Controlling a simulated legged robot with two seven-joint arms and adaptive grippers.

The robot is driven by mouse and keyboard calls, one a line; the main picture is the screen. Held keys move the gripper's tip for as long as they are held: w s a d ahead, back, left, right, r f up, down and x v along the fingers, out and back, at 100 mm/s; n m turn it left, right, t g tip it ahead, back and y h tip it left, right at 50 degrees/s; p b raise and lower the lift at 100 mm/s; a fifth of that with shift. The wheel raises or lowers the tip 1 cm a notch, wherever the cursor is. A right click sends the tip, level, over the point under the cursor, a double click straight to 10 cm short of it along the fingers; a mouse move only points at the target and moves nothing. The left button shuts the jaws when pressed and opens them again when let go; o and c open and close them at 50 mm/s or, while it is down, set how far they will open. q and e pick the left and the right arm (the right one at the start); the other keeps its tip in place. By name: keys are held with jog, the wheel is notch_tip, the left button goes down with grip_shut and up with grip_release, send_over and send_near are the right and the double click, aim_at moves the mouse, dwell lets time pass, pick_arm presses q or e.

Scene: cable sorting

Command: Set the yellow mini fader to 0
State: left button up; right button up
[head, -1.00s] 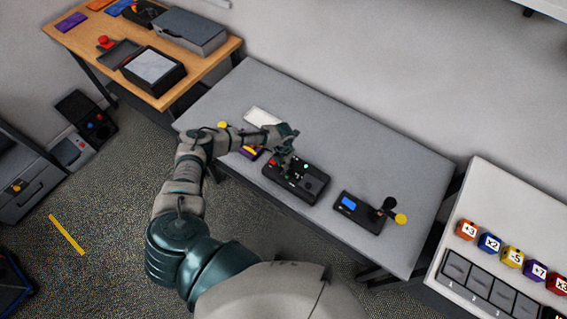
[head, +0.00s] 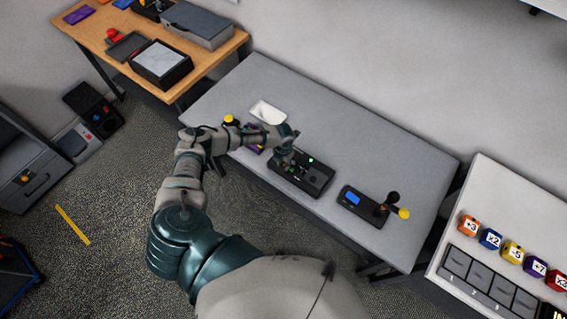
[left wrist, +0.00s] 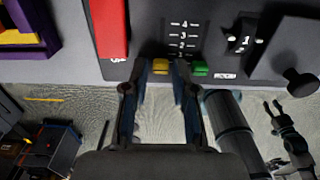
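The black fader box (head: 313,180) stands on the grey table, partly hidden by my left gripper (head: 284,158). In the left wrist view, the yellow mini fader (left wrist: 160,67) sits at the low end of a slot, below the printed 1 to 4 scale. The fingers of my left gripper (left wrist: 160,75) are apart, one on each side of the yellow fader; I cannot tell whether they touch it. A green fader (left wrist: 200,69) is just right of the right finger. My right gripper (left wrist: 277,112) shows small at the lower right, its fingers apart, away from the box.
A large red part (left wrist: 109,28) and a small dial (left wrist: 243,42) flank the scale. A white tray (head: 267,112) lies behind my left wrist.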

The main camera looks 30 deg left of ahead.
aim_at(283, 164)
pick_arm(q)
notch_tip(283, 164, up, 12)
jog(key=shift+f, duration=0.15)
dwell(0.6)
